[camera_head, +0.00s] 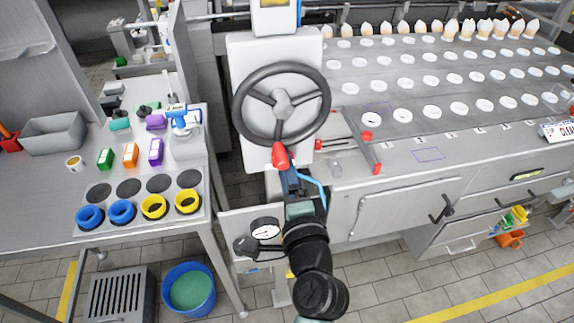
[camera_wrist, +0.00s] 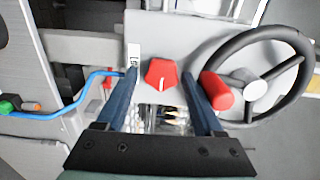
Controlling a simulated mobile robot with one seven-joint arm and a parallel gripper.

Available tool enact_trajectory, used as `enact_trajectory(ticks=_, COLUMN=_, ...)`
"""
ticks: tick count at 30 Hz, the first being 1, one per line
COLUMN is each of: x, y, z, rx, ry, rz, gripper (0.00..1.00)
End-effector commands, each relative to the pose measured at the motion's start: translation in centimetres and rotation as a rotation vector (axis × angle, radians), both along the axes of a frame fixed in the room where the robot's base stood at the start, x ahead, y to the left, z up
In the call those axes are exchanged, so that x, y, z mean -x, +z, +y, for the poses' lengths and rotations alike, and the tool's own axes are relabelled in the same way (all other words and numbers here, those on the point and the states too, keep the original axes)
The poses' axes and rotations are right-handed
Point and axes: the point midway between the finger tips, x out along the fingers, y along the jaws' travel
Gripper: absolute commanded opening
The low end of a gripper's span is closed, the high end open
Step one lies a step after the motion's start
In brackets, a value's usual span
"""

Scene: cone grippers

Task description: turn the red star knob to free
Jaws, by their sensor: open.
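The red star knob (camera_wrist: 161,75) is on the pale panel in the wrist view, with a short white mark on its face. It lies between the two fingertips of my gripper (camera_wrist: 160,78) as seen in the picture. I cannot tell how deep the fingers reach or whether they touch it. My gripper is open. In the head view my gripper (camera_head: 290,180) is below the handwheel, and the star knob cannot be made out there. A small white label (camera_wrist: 133,56) is left of the knob.
The handwheel (camera_head: 281,104) has a red handle (camera_wrist: 215,91) close beside my right finger. A blue hose (camera_wrist: 85,90) runs left of my left finger. A gauge (camera_head: 265,229) is below left of my gripper. A side table (camera_head: 145,215) stands at the left.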

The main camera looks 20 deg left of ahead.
Motion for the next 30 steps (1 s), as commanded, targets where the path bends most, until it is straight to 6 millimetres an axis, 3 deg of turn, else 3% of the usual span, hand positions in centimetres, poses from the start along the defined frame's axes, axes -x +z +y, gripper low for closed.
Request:
enact_trajectory(ticks=11, x=-0.11, y=1.19, z=-0.01, rx=-0.102, ry=-0.002, rz=0.052, gripper=0.82)
enact_trajectory(ticks=30, x=-0.05, y=0.99, z=0.04, rx=-0.94, ry=-0.004, rz=0.632, gripper=0.82)
